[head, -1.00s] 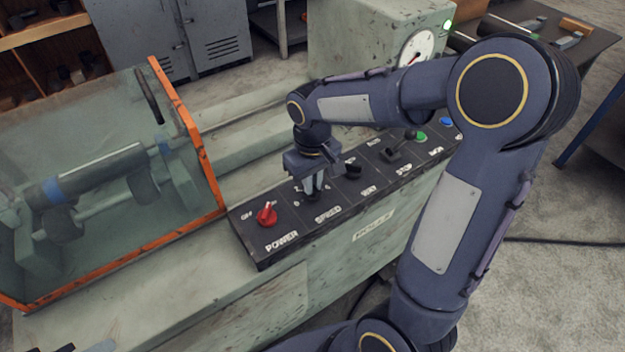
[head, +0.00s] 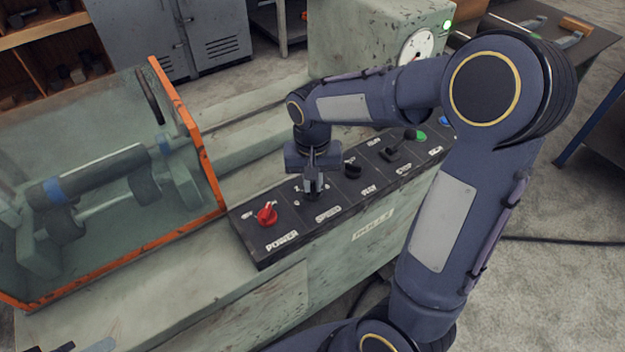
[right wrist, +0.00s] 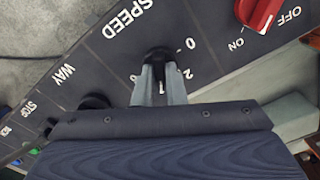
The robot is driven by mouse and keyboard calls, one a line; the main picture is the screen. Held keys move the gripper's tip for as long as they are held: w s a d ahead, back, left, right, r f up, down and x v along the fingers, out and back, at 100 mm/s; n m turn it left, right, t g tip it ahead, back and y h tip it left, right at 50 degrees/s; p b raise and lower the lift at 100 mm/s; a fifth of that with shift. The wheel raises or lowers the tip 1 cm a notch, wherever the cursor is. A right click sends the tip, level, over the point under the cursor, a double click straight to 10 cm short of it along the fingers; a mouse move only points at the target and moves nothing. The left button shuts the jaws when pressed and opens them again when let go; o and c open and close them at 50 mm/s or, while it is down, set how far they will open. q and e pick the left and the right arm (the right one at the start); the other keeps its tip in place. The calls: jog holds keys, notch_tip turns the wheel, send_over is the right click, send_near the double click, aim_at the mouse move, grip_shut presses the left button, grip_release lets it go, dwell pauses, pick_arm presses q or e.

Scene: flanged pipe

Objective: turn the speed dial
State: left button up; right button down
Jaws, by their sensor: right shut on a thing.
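The speed dial (right wrist: 159,56) is a black knob on the dark control panel (head: 262,248), beside the "SPEED" label. In the right wrist view the numbers 0 and 2 show next to it. My right gripper (head: 313,190) points down over the dial, and its fingers (right wrist: 160,80) are shut on it. In the head view the gripper mostly hides the dial.
A red power knob (head: 267,214) sits left of the dial. A black knob (head: 352,168), a lever (head: 410,134), a green button (head: 421,135) and a blue button lie to the right. A clear guard with an orange frame (head: 187,125) stands at left.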

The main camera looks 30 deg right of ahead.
aim_at(313, 185)
jog(key=c, duration=1.5)
grip_release()
notch_tip(313, 185, up, 8)
jog(key=shift+f+p, duration=0.1)
jog(key=shift+p, duration=0.35)
jog(key=s+a+r+n+t+y+p, duration=0.1)
jog(key=s+t, duration=0.1)
jog(key=s, duration=0.3)
jog(key=s+a+r+n+t+y+p, duration=0.1)
jog(key=s, duration=0.5)
jog(key=s+a+r+n+t+y+p, duration=0.1)
jog(key=s+a+r+t+p, duration=0.1)
jog(key=s, duration=0.4)
jog(key=shift+s+r+t+y, duration=0.1)
jog(key=shift+t+y, duration=0.2)
jog(key=shift+y, duration=0.1)
